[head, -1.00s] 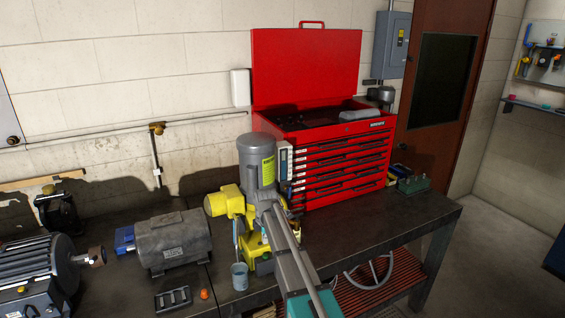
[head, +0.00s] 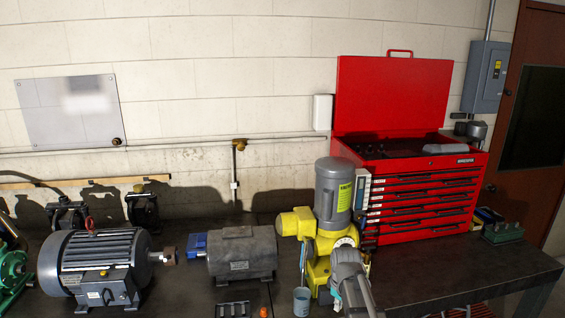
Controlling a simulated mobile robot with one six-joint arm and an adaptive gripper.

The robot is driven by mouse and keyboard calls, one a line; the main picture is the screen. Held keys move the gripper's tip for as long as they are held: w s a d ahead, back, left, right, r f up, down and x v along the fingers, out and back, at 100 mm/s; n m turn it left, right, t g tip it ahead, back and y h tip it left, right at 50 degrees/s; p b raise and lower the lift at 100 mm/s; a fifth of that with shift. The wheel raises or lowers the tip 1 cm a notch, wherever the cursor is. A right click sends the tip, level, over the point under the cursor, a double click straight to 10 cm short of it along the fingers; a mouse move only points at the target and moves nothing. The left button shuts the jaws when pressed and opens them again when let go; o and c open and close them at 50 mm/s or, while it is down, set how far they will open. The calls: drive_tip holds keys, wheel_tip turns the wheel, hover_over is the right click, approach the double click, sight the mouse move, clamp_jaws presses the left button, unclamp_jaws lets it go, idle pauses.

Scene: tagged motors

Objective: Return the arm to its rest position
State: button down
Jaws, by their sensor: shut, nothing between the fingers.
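A grey part of my own arm (head: 349,284) rises from the bottom edge, right of centre, in front of the yellow gear motor. Only its rounded joint and a short link show. My gripper's fingers are not visible in the head view. The yellow gear motor with a grey upright cylinder (head: 333,195) stands on the bench behind my arm, and my arm hides part of its lower right side. I cannot tell whether they touch.
A blue-grey motor (head: 95,262) and a grey motor (head: 242,254) stand to the left on the dark bench (head: 420,278). A cup (head: 301,301) stands near my arm. An open red tool chest (head: 425,190) is behind.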

drive_tip(key=s+f+m+b, duration=0.1)
drive_tip(key=s+m, duration=0.8)
drive_tip(key=s, duration=0.3)
drive_tip(key=shift+s+f+g+b, duration=0.25)
drive_tip(key=shift+f+g+b, duration=0.05)
drive_tip(key=shift+f, duration=0.1)
drive_tip(key=shift+a, duration=0.1)
idle(2.0)
